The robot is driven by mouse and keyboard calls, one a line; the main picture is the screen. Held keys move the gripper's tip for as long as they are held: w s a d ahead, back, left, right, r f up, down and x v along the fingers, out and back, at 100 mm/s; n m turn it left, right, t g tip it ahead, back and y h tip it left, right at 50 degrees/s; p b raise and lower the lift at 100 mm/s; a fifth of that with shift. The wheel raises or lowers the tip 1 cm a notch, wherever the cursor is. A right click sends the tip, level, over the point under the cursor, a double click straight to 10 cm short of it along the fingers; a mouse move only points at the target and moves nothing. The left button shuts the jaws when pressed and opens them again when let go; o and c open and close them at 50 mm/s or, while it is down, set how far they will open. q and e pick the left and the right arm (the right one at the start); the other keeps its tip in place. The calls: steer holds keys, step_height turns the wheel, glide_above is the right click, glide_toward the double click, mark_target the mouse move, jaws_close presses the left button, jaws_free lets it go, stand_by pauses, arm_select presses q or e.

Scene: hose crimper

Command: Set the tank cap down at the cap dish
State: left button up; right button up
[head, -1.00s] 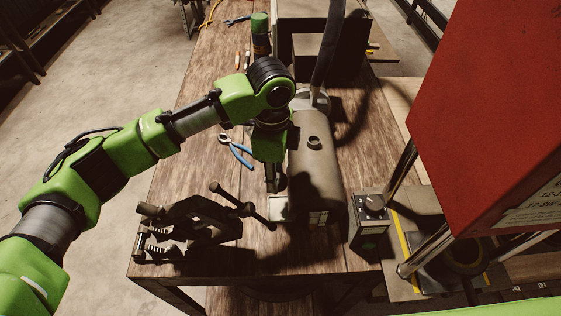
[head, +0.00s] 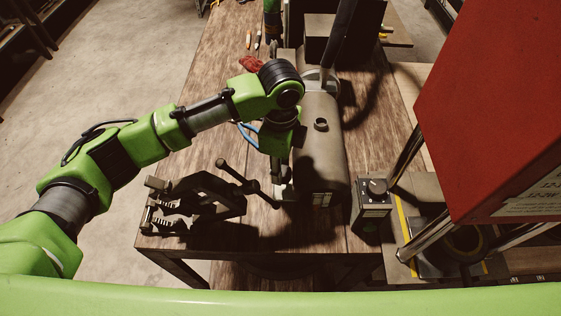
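The tank (head: 320,155) is a dull brown cylinder lying along the bench, with a short open-looking neck (head: 321,124) on top. A small pale dish (head: 288,193), apparently the cap dish, sits by the tank's near left side, partly hidden. My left gripper (head: 278,183) points down beside the tank, with its tips at or just above the dish. I cannot tell whether they touch it. The tank cap cannot be made out; the fingers are dark and small, so whether they hold it is unclear. My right gripper is out of view.
A dark bench vise (head: 200,203) stands left of the dish. A control box (head: 374,198) and a red machine (head: 500,110) are at the right. Blue-handled pliers (head: 245,133) and a red rag (head: 251,64) lie farther back. A green part of mine spans the bottom edge.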

arm_select(q)
steer(key=shift+f, duration=0.1)
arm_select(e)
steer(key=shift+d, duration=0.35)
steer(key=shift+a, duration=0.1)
arm_select(q)
steer(key=shift+p, duration=0.5)
steer(key=shift+f, duration=0.2)
step_height(320, 180, down, 4)
steer(key=shift+f+b, duration=0.1)
steer(key=shift+b, duration=0.65)
steer(key=shift+p, duration=0.3)
steer(key=shift+f, duration=0.15)
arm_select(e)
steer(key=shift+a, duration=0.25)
